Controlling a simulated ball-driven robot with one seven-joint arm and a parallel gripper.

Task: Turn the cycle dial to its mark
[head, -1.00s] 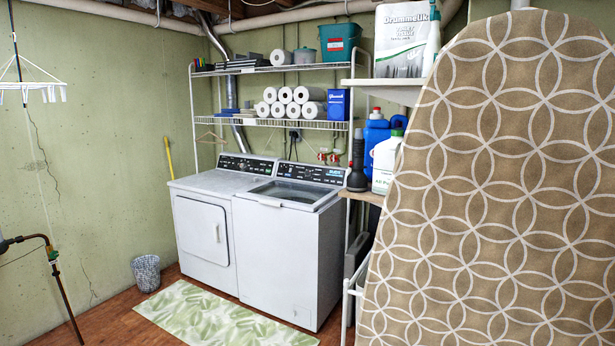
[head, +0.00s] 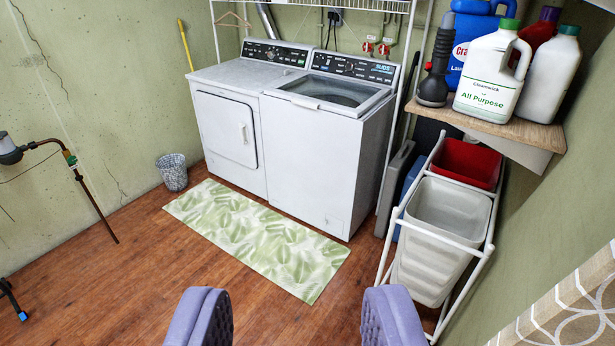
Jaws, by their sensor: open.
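Two white machines stand side by side against the back wall. The left one (head: 225,125) has a front door and a dark control panel (head: 275,53) with small knobs. The right one (head: 325,140) has a glass top lid and its own dark control panel (head: 354,68) with knobs. I cannot tell at this distance which knob is the cycle dial, and no mark can be made out. My gripper (head: 293,310) shows as two purple padded fingers at the bottom edge. It is open and empty, well short of the machines, above the floor.
A green leaf-patterned mat (head: 258,238) lies before the machines. A laundry sorter (head: 442,215) with red and white bins stands at right, below a wooden shelf (head: 500,127) holding bottles. A small wastebasket (head: 172,172) is left. The wooden floor at left is mostly clear.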

